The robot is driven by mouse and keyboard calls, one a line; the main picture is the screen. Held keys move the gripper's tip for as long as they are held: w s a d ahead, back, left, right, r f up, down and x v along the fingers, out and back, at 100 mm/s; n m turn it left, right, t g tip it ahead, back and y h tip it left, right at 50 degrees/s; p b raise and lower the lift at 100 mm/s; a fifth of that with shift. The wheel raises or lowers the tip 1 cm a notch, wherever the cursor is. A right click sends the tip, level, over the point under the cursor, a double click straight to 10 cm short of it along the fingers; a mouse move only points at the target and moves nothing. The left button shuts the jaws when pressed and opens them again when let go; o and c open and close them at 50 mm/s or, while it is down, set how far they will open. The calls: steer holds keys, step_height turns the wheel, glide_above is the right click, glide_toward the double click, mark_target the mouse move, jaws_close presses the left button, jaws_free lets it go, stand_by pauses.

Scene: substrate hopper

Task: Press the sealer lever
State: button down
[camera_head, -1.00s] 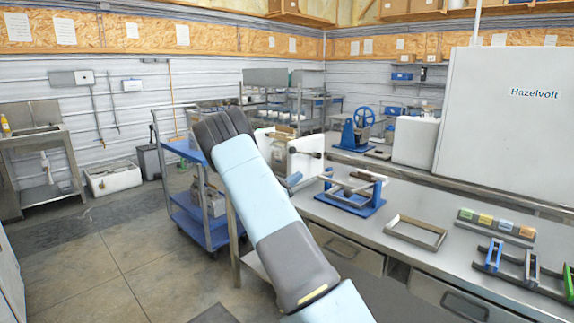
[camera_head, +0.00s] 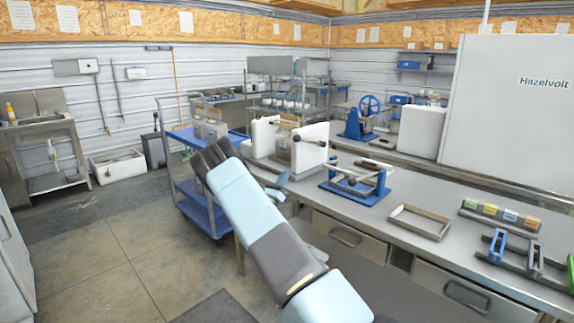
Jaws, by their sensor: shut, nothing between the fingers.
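I cannot single out a sealer lever with certainty. A white machine (camera_head: 309,148) stands on the bench in the middle of the head view, with dark rod-like parts at its front and top. To its right is a blue-based frame (camera_head: 357,185) with grey bars and a dark-ended rod across it. My arm crosses the lower middle and covers the bench edge left of the machine. A small blue-grey piece shows just right of my arm, below the machine; it seems to be mine. I cannot make out my gripper's fingers; they appear hidden behind my arm.
A blue cart (camera_head: 205,210) stands left of the bench. On the bench (camera_head: 385,235) lie an empty rectangular frame (camera_head: 419,221), a strip of coloured blocks (camera_head: 500,213) and a rack with blue clips (camera_head: 515,252). A large white Hazelvolt cabinet (camera_head: 510,110) stands behind. The floor at left is clear.

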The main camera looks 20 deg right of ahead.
steer(key=a+r+x, duration=0.1)
steer(key=r+x, duration=0.1)
steer(key=x, duration=1)
steer(key=shift+a+r, duration=0.25)
steer(key=shift+s, duration=0.15)
